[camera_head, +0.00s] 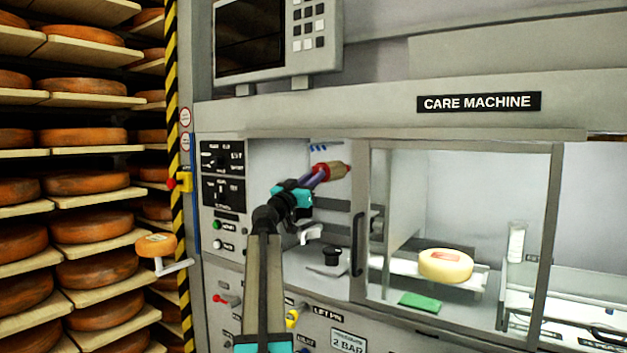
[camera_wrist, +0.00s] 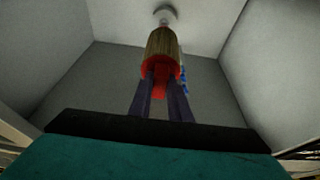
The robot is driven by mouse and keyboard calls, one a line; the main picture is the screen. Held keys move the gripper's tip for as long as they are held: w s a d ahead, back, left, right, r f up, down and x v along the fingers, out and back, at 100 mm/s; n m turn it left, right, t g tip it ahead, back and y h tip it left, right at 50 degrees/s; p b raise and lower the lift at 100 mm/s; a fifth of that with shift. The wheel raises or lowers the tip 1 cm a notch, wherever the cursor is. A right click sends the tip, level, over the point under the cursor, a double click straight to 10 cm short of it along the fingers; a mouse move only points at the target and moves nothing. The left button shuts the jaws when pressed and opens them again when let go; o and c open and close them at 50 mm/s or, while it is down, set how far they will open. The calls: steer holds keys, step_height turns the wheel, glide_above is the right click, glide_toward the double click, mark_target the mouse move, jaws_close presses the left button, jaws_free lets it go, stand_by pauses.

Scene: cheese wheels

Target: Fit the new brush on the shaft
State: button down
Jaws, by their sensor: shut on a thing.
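The brush (camera_head: 339,170) is a short cylinder with red ends, held inside the open bay at the left of the care machine. My gripper (camera_head: 321,174) is shut on it, and the arm reaches up from below. In the wrist view the brush (camera_wrist: 161,46) shows a tan bristle body and a red lower part between the two purple fingers of my gripper (camera_wrist: 161,80). A pale round fitting with a short stub, apparently the shaft (camera_wrist: 165,14), shows at the bay's ceiling just beyond the brush's far end. I cannot tell whether brush and shaft touch. The head view does not show the shaft clearly.
The bay's pale walls close around my gripper. A black knob (camera_head: 332,254) and a white hooked part (camera_head: 310,234) sit lower in the bay. A framed glass door (camera_head: 555,220) covers the right, with a cheese wheel (camera_head: 445,265) behind it. Cheese racks (camera_head: 90,100) stand left.

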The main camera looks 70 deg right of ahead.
steer(key=shift+s+d+b, duration=0.15)
steer(key=shift+d+b, duration=0.3)
steer(key=shift+d, duration=0.1)
steer(key=shift+s+d+b, duration=0.15)
steer(key=shift+d+b, duration=0.3)
steer(key=shift+d, duration=0.1)
steer(key=c, duration=1.6)
jaws_free()
steer(key=shift+o, duration=0.2)
steer(key=shift+a, duration=0.1)
steer(key=b+v, duration=0.1)
steer(key=v, duration=1.2)
steer(key=shift+a+f, duration=0.15)
steer(key=shift+a, duration=0.15)
steer(key=shift+w, duration=0.1)
